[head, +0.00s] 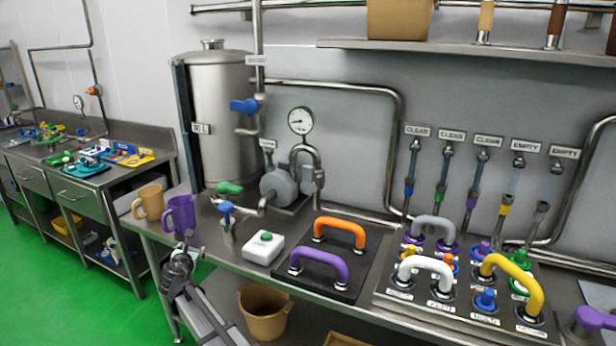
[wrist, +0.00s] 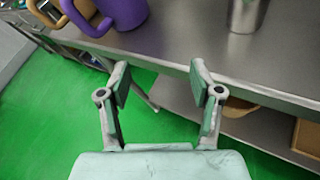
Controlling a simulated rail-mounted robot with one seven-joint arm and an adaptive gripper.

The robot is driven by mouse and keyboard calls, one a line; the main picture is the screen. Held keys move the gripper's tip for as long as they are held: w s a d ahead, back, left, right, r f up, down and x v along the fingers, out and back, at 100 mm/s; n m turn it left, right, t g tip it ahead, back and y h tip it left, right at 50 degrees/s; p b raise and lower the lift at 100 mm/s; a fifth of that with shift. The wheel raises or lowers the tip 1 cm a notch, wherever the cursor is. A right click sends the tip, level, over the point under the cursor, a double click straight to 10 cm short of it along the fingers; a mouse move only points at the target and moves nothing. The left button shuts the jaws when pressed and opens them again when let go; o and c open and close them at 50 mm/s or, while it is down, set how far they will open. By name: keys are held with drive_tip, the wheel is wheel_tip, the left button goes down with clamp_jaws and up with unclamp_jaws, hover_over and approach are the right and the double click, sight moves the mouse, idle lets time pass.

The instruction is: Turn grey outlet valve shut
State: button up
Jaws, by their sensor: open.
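I cannot make out a grey valve handle for certain. In the head view, a metal outlet fitting (head: 232,228) with a blue lever (head: 226,207) stands near the counter's front edge, with a green lever (head: 230,188) just behind it. Another blue valve lever (head: 245,106) is higher, on the pipe beside the steel tank (head: 215,125). My gripper (wrist: 160,78) is open and empty, in front of the counter edge and below the mugs; it also shows in the head view (head: 182,250). A metal cylinder (wrist: 246,14) stands on the counter in the wrist view, its upper part out of frame.
A purple mug (head: 180,216) and a tan mug (head: 148,203) stand left of the outlet fitting, close to my gripper. A white box with a green button (head: 264,247) is to its right. A tan bin (head: 265,314) is below the counter.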

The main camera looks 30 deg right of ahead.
drive_tip(key=s+d+r+m+h+p, duration=0.1)
drive_tip(key=s+d+r+h+p, duration=0.2)
drive_tip(key=d+r, duration=0.8)
drive_tip(key=m+g+h+p, duration=0.2)
drive_tip(key=m+g+h, duration=0.15)
drive_tip(key=h, duration=0.35)
approach(307, 171)
drive_tip(key=shift+n, duration=0.35)
drive_tip(key=p+x, duration=0.4)
drive_tip(key=x, duration=0.7)
drive_tip(key=shift+f, duration=0.15)
clamp_jaws()
